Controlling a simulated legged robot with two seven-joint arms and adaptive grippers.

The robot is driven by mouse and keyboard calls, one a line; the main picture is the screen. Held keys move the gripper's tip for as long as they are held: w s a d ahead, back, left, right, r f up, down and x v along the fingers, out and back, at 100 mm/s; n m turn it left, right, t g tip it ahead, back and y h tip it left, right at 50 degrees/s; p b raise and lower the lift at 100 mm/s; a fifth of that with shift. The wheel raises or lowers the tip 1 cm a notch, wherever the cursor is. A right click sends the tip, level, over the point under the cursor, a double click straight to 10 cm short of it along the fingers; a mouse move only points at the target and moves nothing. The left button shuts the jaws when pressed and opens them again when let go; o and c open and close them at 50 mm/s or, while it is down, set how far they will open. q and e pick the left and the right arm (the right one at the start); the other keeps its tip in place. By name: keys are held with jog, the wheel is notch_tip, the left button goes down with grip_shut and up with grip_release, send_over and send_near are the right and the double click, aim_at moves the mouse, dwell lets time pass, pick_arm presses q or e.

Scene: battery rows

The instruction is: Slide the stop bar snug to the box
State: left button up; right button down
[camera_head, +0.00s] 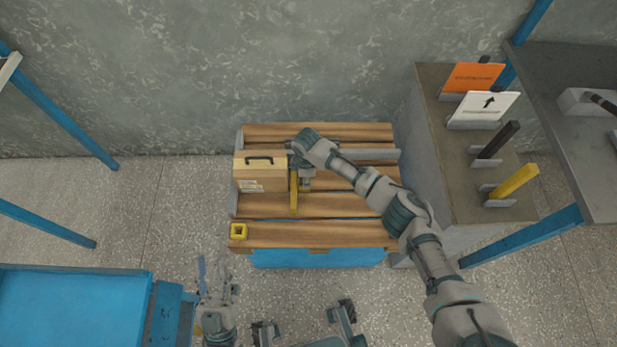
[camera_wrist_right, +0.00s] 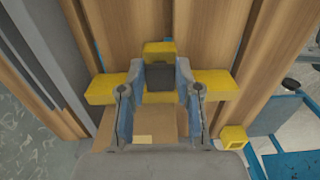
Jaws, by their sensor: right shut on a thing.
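The stop bar (camera_head: 294,197) is yellow and lies across the wooden slats, just right of the tan box (camera_head: 262,177) with its dark handle. In the right wrist view the bar (camera_wrist_right: 105,89) runs crosswise, with the box (camera_wrist_right: 150,125) beside it. I cannot tell whether bar and box touch. My right gripper (camera_wrist_right: 160,105) is shut on the bar's dark grip block (camera_wrist_right: 160,77); its fingers flank it. In the head view my right arm partly hides the bar's far end. My left gripper (camera_head: 216,278) is open and empty, low in front of the pallet.
The slatted pallet (camera_head: 330,233) has a grey rail (camera_head: 238,140) on its left and a yellow hollow block (camera_head: 238,231) at its front left corner. A grey stand (camera_head: 440,150) with several upright plates is on the right. A blue table (camera_head: 70,305) is at lower left.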

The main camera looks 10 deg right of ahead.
jog(key=c, duration=0.8)
grip_release()
jog(key=shift+w+r, duration=0.15)
jog(key=shift+r, duration=0.35)
jog(key=shift+f, duration=0.15)
jog(key=shift+f, duration=0.1)
notch_tip(320, 180, up, 12)
